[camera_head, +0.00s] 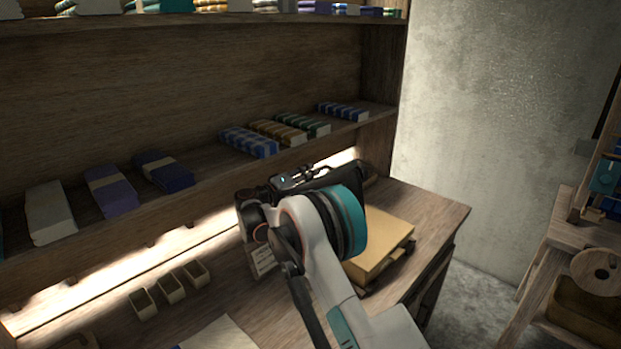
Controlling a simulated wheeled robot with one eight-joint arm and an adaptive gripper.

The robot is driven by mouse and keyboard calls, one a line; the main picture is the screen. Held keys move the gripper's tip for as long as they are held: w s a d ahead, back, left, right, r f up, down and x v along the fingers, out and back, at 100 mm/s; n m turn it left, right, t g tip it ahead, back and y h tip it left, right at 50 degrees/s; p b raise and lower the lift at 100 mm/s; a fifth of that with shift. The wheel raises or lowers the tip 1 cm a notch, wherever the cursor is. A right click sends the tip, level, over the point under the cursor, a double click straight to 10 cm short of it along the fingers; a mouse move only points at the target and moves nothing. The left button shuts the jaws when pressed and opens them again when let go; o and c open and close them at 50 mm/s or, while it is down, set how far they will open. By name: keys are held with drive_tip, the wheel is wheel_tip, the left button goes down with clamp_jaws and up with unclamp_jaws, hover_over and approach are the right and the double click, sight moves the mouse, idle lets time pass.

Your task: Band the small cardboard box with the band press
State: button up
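A tan, flat-topped box-like thing (380,250) lies on the wooden counter behind my arm, near its right end. Dark parts show under its front edge. I cannot tell whether it is the small cardboard box or part of the band press. My arm covers its left side. My gripper is at the far end of the arm, around the dark parts by the shelf; its fingers are hidden or too unclear to read. No band press can be made out for sure.
The wooden counter (440,212) ends at the right. Several small open boxes (170,288) stand at its left, with a pale sheet (222,336) in front. A shelf (95,235) with folded cloths (250,141) runs above. A wooden stand (565,232) is at the right, across a floor gap.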

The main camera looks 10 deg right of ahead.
drive_tip(key=shift+x, duration=1)
clamp_jaws()
drive_tip(key=shift+s, duration=0.1)
drive_tip(key=shift+s+d, duration=0.1)
